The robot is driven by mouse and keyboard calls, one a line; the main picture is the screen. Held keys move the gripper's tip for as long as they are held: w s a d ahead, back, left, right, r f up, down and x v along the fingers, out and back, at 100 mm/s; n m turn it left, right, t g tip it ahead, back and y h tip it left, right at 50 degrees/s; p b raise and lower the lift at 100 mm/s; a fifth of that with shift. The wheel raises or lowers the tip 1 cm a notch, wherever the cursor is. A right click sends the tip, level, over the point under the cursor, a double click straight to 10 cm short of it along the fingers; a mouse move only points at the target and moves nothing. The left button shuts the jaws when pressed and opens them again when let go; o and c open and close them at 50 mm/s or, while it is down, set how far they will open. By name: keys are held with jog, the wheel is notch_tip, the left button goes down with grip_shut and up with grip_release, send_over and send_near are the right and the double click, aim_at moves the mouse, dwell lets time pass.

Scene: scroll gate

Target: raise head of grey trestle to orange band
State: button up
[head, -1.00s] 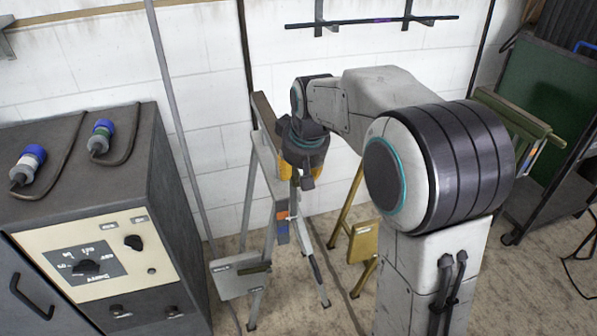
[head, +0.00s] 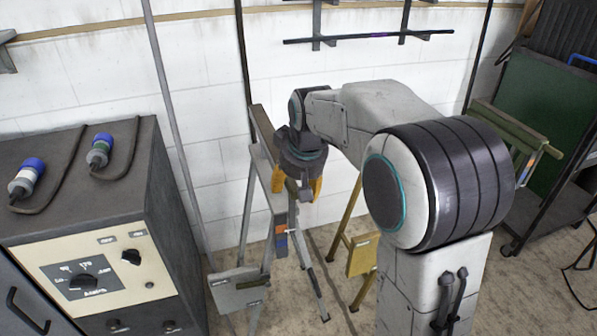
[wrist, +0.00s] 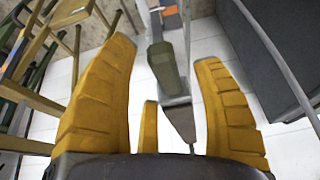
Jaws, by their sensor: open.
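The grey trestle (head: 269,190) stands on the floor left of my arm in the head view. An orange band (head: 281,229) shows on its upright near the front end of its head, above a blue mark.
A dark control cabinet (head: 165,230) stands to the left. An ochre trestle (head: 361,256) stands behind my arm, and a green trestle (head: 512,130) and dark rack (head: 550,195) are at right. A white wall closes the back.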

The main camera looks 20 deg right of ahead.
jog(key=v, duration=1.1)
jog(key=shift+r, duration=0.4)
jog(key=shift+s, duration=0.1)
jog(key=s+r+g+p, duration=0.1)
jog(key=s+r+p, duration=0.2)
jog(key=s+p, duration=1.4)
jog(key=shift+s+a, duration=0.25)
jog(key=shift+s, duration=2.35)
jog(key=shift+r, duration=0.1)
